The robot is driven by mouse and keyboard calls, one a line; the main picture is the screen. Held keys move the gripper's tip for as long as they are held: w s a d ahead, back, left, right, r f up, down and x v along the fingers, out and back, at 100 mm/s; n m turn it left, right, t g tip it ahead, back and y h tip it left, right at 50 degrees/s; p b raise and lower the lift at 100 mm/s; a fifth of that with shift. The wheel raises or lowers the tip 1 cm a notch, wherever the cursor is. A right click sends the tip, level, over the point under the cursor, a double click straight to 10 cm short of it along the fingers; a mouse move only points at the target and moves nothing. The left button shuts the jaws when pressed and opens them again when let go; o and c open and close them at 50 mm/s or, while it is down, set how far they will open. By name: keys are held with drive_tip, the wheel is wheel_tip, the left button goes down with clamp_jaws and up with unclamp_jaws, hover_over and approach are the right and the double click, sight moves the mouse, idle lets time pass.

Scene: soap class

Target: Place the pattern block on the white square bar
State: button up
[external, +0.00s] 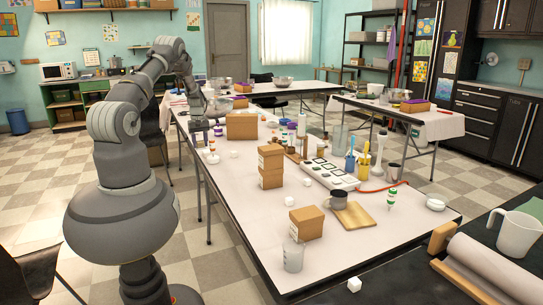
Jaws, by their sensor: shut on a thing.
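My gripper (201,138) is far from the camera, low over the left edge of the long white table (235,185). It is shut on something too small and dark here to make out. I cannot pick out the pattern block for sure. I cannot tell which, if any, is the white square bar.
Stacked cardboard boxes (271,167) stand mid-table, and another box (307,222) sits nearer beside a clear beaker (293,256). A mug (335,195), a wooden board (354,215) and a white tray of moulds (330,176) are to the right. The table's near left is clear.

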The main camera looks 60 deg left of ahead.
drive_tip(key=b, duration=0.2)
hover_over(208, 151)
drive_tip(key=shift+w+f, duration=0.1)
drive_tip(key=shift+f, duration=0.35)
drive_tip(key=shift+f+b, duration=1.05)
drive_tip(key=shift+f, duration=0.65)
drive_tip(key=shift+f, duration=0.15)
drive_tip(key=o, duration=1)
drive_tip(key=shift+o, duration=0.2)
